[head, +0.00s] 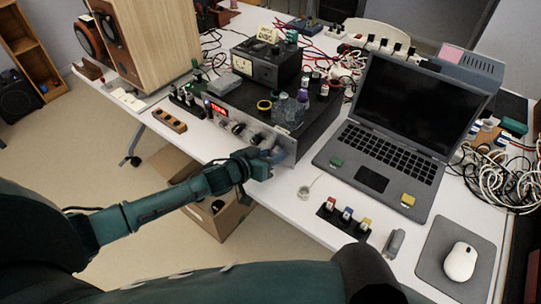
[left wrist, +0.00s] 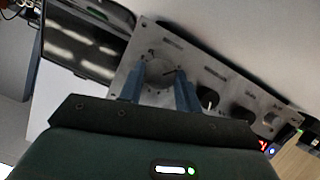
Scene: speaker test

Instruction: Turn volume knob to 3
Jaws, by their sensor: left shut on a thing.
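The amplifier (head: 312,128) is a dark box with a silver front panel, on the white table. Its front panel (left wrist: 205,85) fills the middle of the left wrist view. A large round silver knob (left wrist: 160,72) with a dark pointer line sits at the panel's left there, with marks around it too small to read. My left gripper (head: 274,155) is at the right end of the panel in the head view. Its blue fingers (left wrist: 158,88) straddle the large knob and are shut on it. The gripper hides the knob in the head view. My right gripper is out of view.
Smaller dark knobs (left wrist: 208,98) sit beside the large one. A laptop (head: 385,135) stands right of the amplifier, and a meter box (head: 266,62) is behind. Small bottles and a glass crowd the amplifier's top. A mouse (head: 460,261) lies at front right.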

